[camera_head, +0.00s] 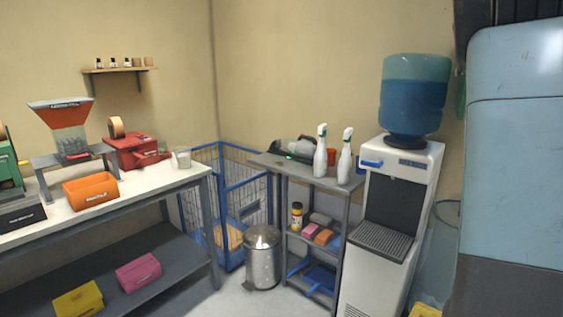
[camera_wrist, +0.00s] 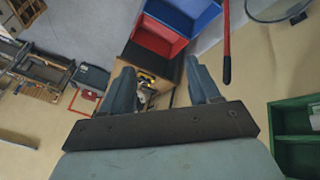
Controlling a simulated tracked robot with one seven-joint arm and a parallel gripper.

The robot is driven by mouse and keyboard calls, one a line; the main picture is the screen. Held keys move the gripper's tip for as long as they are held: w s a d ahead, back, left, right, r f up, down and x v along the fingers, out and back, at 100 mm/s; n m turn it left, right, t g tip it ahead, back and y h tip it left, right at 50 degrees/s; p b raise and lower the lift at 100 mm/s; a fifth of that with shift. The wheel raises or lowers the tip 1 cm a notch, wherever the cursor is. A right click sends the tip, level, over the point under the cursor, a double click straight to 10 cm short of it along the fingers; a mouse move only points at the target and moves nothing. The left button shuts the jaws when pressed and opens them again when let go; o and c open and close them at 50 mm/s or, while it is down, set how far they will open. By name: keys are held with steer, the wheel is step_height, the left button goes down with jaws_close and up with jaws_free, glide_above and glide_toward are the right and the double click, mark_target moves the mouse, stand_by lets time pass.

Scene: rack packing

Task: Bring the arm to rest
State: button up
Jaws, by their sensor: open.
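In the wrist view my gripper (camera_wrist: 160,66) shows its two blue-grey fingers wide apart, with a dark bar across their base. Nothing is held between the fingers. Beyond them are a red bin (camera_wrist: 157,37) and a blue bin (camera_wrist: 190,12), with a brown and black structure behind the gap. How far these are from the fingertips I cannot tell. In the head view the gripper does not show.
The head view shows a white-topped workbench (camera_head: 143,184) with an orange bin (camera_head: 91,191), a grey shelf cart (camera_head: 315,181), a steel trash can (camera_head: 262,262) and a water dispenser (camera_head: 427,168). In the wrist view a red pole (camera_wrist: 227,45) and green crate (camera_wrist: 296,118) are at right.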

steer(key=s+a+f+n+t+y, duration=0.1)
steer(key=s+a+f+n+t, duration=0.2)
steer(key=s+a+f+n, duration=0.3)
steer(key=s+a+f+n+t+y, duration=0.2)
steer(key=s+a+f+n, duration=0.4)
steer(key=a+f, duration=0.5)
steer(key=s+a+f+n+t+y, duration=0.1)
steer(key=s+a+f+n+t, duration=0.3)
steer(key=a, duration=0.9)
steer(key=s+f+n, duration=0.2)
steer(key=s+f, duration=0.1)
steer(key=f, duration=0.1)
steer(key=shift+s+a+f+y, duration=0.15)
steer(key=shift+s+a+y, duration=0.1)
steer(key=shift+a+y, duration=0.05)
steer(key=shift+c, duration=0.2)
